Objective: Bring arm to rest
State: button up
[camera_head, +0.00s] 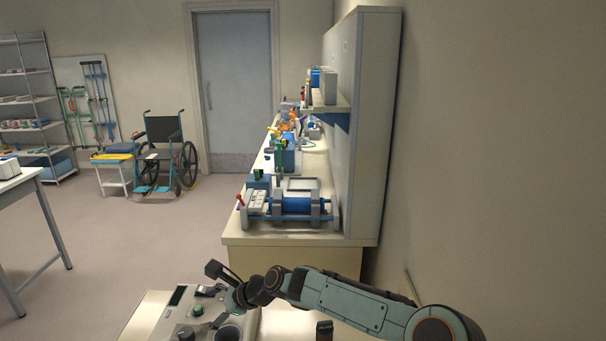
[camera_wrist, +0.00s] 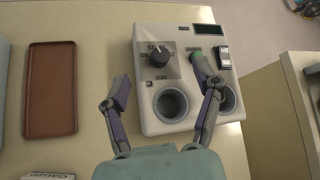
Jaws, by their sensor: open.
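My arm (camera_head: 345,295) reaches in from the lower right of the head view, bent low over the near bench. My gripper (camera_head: 222,284) is at its left end, by a pale control box (camera_head: 172,320). In the wrist view my gripper (camera_wrist: 162,84) is open, its two fingers spread wide with nothing between them but the view of the box (camera_wrist: 185,60). The right finger overlaps the box near its green button and right round well; I cannot tell whether it touches. The left finger is beside the box's left edge.
A brown tray (camera_wrist: 50,92) lies left on the bench, with a small white box (camera_wrist: 48,175) partly cut off below it. A dark knob (camera_wrist: 159,55) and left well (camera_wrist: 171,104) mark the box. A counter with equipment (camera_head: 290,205) stands ahead, beside a wall at right.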

jog(key=s+d+r+n+t+h, duration=0.1)
jog(key=s+d+r+n+h, duration=0.35)
jog(key=s+d, duration=0.5)
jog(key=s+d+r+n+t+h, duration=0.1)
jog(key=s+d+r+n+h, duration=0.2)
jog(key=s+d+r+h, duration=0.5)
jog(key=s+d+f+n+g+y, duration=0.1)
jog(key=s+d+f+n, duration=0.3)
jog(key=s, duration=0.4)
jog(key=s+d+f+n+g+y, duration=0.2)
jog(key=s+d+f+n+g, duration=0.2)
jog(key=s, duration=0.5)
jog(key=shift+s+d+f+n, duration=0.2)
jog(key=shift+d+f+n, duration=0.35)
jog(key=shift+d, duration=0.5)
